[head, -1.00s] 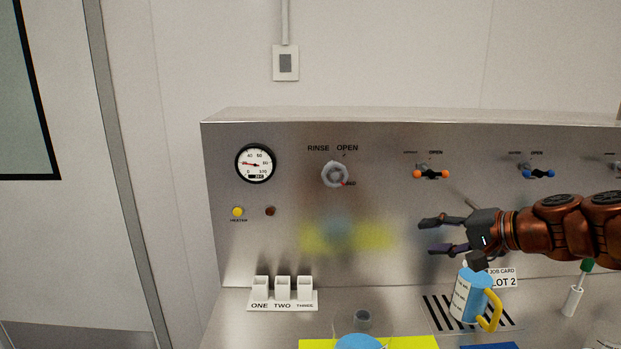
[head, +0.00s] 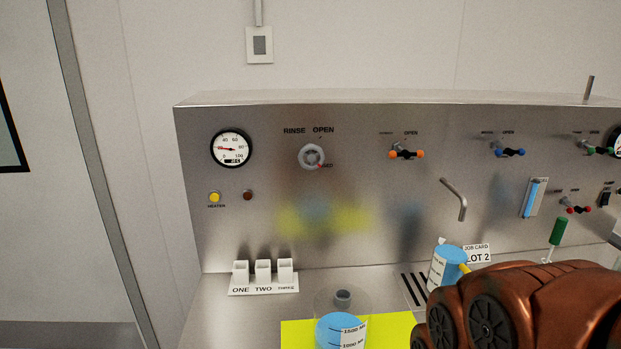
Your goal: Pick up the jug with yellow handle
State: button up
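The jug with the yellow handle (head: 444,268) stands on a black-slotted grate (head: 411,288) on the steel counter, right of centre. It has a blue top and a white printed label. Part of its yellow handle (head: 464,267) shows on its right side. My copper-coloured arm covers the lower right of the view and hides the jug's lower right part. My gripper is not in view, so its place relative to the jug cannot be seen.
Another blue jug (head: 330,331) with a white label stands on a yellow mat (head: 295,333) at the bottom. A white rack (head: 263,289) marked ONE, TWO, THREE stands left. A bent spout (head: 459,200) sticks out above the grate. A green-handled tool (head: 558,232) stands right.

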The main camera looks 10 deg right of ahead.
aim_at(454, 277)
jog(key=z, duration=0.8)
